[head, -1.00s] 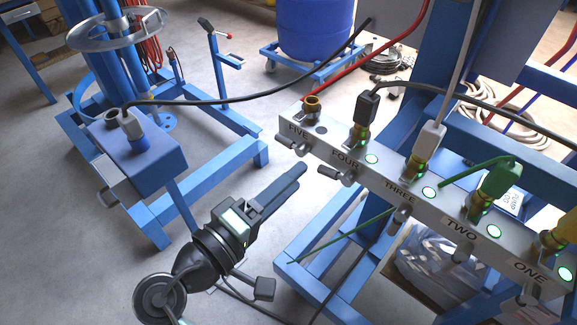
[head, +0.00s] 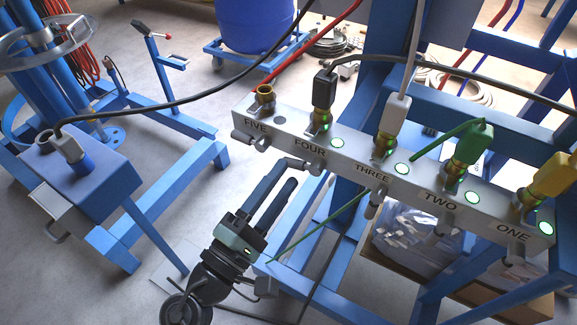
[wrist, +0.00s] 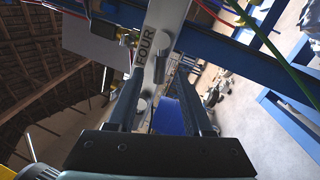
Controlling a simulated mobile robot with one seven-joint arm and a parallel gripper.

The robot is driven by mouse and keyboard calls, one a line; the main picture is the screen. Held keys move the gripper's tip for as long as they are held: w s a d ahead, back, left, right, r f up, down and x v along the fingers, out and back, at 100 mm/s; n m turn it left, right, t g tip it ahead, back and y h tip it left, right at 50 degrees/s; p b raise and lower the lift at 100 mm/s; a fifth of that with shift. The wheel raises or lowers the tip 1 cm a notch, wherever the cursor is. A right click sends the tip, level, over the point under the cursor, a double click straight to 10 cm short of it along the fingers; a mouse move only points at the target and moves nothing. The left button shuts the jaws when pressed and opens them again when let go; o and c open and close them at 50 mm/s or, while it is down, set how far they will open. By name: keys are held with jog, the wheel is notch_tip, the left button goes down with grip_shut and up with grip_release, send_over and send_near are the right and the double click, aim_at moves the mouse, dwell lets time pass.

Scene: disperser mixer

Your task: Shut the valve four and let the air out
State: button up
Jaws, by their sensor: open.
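The metal manifold (head: 283,141) is labelled FIVE to ONE in the head view. In the wrist view the handle appears between the two fingers; contact cannot be told. A black connector with a hose (head: 323,90) sits above FOUR, and a green light (head: 337,142) glows beside it.
The valve five handle (head: 250,139) is close on the left, below an open brass coupling (head: 264,94). The valve three handle (head: 373,205) hangs down on the right. Blue frame bars (head: 300,225) and a thin green hose (head: 325,228) are near my arm.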

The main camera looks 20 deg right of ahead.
aim_at(300, 165)
jog(key=shift+x, duration=1.3)
grip_shut()
